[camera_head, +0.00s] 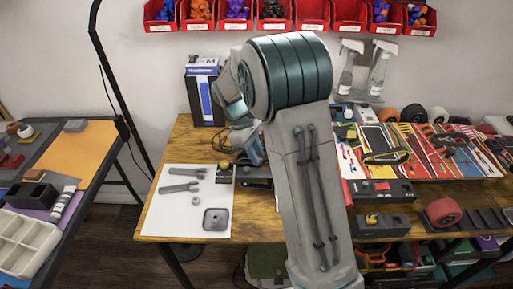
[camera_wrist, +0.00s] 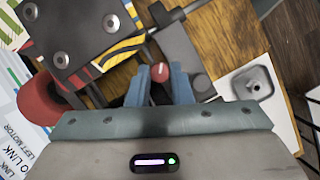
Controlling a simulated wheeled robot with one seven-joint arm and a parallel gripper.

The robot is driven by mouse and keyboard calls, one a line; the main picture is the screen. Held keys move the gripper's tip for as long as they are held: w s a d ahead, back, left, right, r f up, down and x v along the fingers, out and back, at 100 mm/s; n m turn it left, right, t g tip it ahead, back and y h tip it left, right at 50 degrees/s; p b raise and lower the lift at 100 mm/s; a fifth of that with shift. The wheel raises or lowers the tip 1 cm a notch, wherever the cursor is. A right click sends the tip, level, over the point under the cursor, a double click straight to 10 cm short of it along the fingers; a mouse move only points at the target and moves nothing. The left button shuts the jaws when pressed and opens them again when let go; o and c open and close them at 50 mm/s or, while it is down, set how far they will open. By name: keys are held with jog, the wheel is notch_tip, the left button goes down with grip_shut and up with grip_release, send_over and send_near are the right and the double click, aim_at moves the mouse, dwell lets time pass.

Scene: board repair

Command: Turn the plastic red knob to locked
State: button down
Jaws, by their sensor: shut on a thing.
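The red knob (camera_wrist: 160,72) has a pale line on its top and shows in the wrist view between the two blue fingers of my gripper (camera_wrist: 161,80). My gripper is shut on the knob, one finger at each side. The knob sits by a dark grey part (camera_wrist: 178,42) above the wooden table. In the head view my gripper (camera_head: 248,148) points down at a dark device (camera_head: 257,171) at the table's back. My arm hides part of that area, and the knob cannot be made out there. No locked marking is readable.
A white sheet (camera_head: 165,215) with wrenches and a grey square metal part (camera_head: 216,219) lies left of my arm. It also shows in the wrist view (camera_wrist: 256,88). A blue-white box (camera_head: 203,92) stands behind. Several colourful tools and boards crowd the table's right side.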

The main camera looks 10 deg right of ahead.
jog(key=m+p, duration=0.1)
jog(key=m, duration=0.1)
jog(key=m+g+y+p, duration=0.1)
jog(key=m, duration=0.1)
jog(key=shift+w+d+r+m+y, duration=0.15)
jog(key=shift+m+y, duration=0.15)
jog(key=shift+d+m+y+p, duration=0.15)
jog(key=shift+m+y+p, duration=0.7)
jog(key=shift+m, duration=1.75)
jog(key=c, duration=1.3)
grip_release()
jog(key=shift+g, duration=0.3)
